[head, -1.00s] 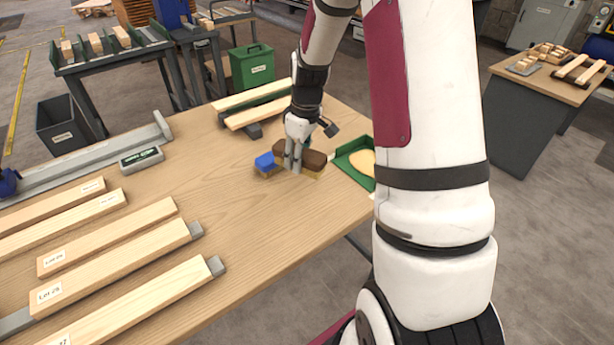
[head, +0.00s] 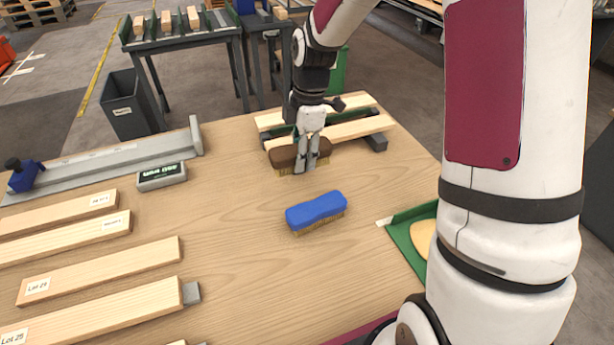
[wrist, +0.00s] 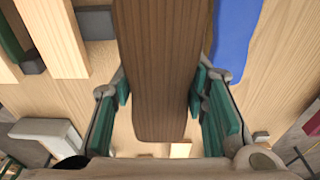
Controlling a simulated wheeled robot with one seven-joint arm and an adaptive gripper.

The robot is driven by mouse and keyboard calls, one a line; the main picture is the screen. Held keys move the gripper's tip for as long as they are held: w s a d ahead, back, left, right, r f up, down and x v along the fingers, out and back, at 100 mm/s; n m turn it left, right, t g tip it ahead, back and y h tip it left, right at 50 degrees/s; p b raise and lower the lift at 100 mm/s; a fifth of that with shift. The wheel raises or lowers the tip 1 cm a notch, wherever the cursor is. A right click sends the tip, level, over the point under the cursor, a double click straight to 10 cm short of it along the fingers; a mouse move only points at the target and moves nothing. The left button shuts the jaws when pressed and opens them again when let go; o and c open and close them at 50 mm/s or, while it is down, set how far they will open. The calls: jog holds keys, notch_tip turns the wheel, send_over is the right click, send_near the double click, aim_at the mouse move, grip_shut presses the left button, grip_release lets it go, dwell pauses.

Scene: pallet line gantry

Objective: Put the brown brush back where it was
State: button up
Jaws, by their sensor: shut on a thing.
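The brown brush (head: 285,157) has a dark wooden back and pale bristles. My gripper (head: 305,166) is shut on it across its narrow width, near the two pale strips at the far side of the table. I cannot tell whether the bristles touch the table top. In the wrist view the brown brush's back (wrist: 158,60) fills the space between the green pads of my gripper (wrist: 160,95). A blue brush (head: 316,208) lies bristles down, nearer than the brown one and apart from it. Its blue back also shows in the wrist view (wrist: 233,40).
Two pale wooden strips (head: 345,131) lie on dark supports just behind the brown brush. A green dustpan-like tray (head: 403,243) sits at the right table edge.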

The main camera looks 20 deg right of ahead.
aim_at(300, 192)
notch_tip(300, 192, down, 9)
jog(key=shift+f, duration=0.2)
dwell(0.3)
jog(key=shift+f, duration=0.15)
jog(key=o, duration=1.1)
